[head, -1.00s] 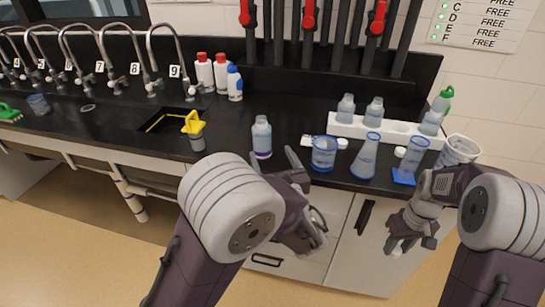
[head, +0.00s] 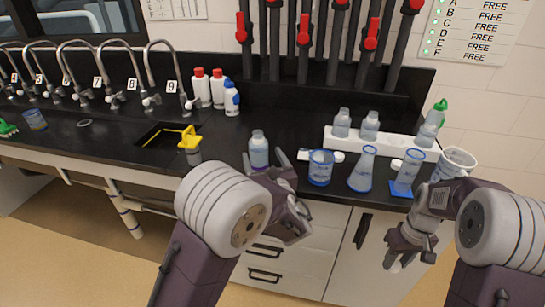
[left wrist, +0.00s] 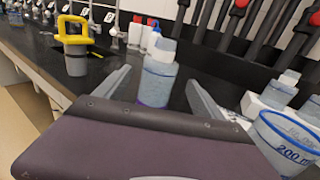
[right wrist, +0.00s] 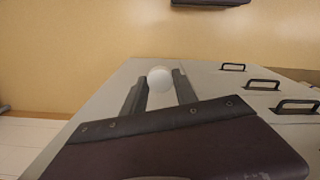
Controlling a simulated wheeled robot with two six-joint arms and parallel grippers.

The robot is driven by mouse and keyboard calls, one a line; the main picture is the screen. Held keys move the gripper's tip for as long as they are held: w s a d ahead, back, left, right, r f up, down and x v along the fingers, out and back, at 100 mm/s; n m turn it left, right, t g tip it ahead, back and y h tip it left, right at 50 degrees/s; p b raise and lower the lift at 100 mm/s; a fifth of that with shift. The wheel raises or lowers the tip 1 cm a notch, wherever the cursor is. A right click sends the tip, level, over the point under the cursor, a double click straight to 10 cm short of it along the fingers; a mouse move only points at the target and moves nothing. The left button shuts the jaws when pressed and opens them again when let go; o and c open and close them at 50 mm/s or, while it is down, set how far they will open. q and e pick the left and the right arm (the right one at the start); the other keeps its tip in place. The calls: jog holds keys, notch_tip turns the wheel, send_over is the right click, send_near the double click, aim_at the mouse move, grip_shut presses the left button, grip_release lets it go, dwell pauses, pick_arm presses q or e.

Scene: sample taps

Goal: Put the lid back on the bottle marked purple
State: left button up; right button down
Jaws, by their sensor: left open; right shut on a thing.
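The bottle marked purple (head: 259,150) stands upright and lidless on the black counter, a clear bluish bottle with a purple band that shows low on it in the left wrist view (left wrist: 156,88). My left gripper (head: 263,164) is open, with one finger on either side of the bottle; I cannot tell if they touch it. My right gripper (head: 403,256) is shut on a round white lid (right wrist: 160,78), seen between its fingers in the right wrist view. It hangs in front of the cabinets, below the counter top. The lid is hidden in the head view.
A beaker (head: 320,168), a flask (head: 362,169) and a cylinder (head: 407,170) stand right of the bottle. Behind them is a white rack (head: 388,146) with bottles. A yellow-handled thing (head: 190,142) stands by the sink at left. Small white caps (head: 397,163) lie on the counter.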

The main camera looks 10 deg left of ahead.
pick_arm(q)
jog(key=x, duration=0.5)
jog(key=shift+w+a, duration=0.1)
jog(key=shift+r, duration=0.1)
grip_shut()
